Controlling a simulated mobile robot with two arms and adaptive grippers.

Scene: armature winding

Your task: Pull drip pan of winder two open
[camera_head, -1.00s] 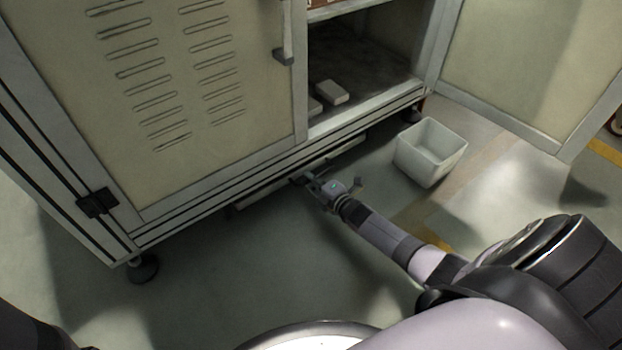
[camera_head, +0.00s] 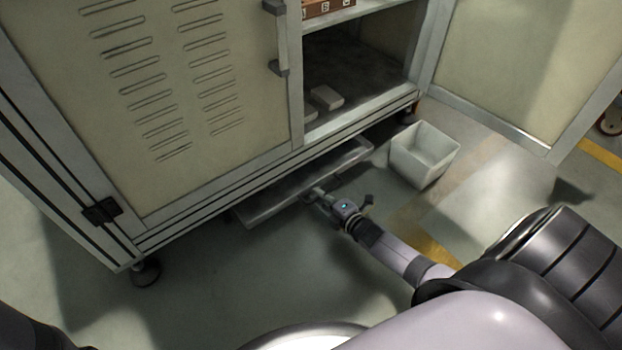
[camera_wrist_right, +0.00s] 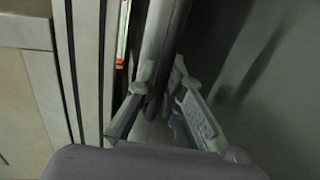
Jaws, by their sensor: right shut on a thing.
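The drip pan (camera_head: 270,206) is a shallow grey tray under the cabinet of the winder (camera_head: 200,190). It sticks out a little from below the bottom frame, low above the floor. My right gripper (camera_head: 318,196) is shut on the pan's front edge near its middle. In the right wrist view the fingers (camera_wrist_right: 157,92) close on the pan's rim (camera_wrist_right: 162,40), beside the cabinet's frame rails. The pan's inside is mostly hidden under the cabinet. My left gripper is not in view.
A white open bin (camera_head: 424,156) stands on the floor right of the pan. The cabinet's right door (camera_head: 520,70) hangs open; the vented left door (camera_head: 180,80) is shut. A cabinet foot (camera_head: 145,272) stands at the left. The floor in front of the pan is clear.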

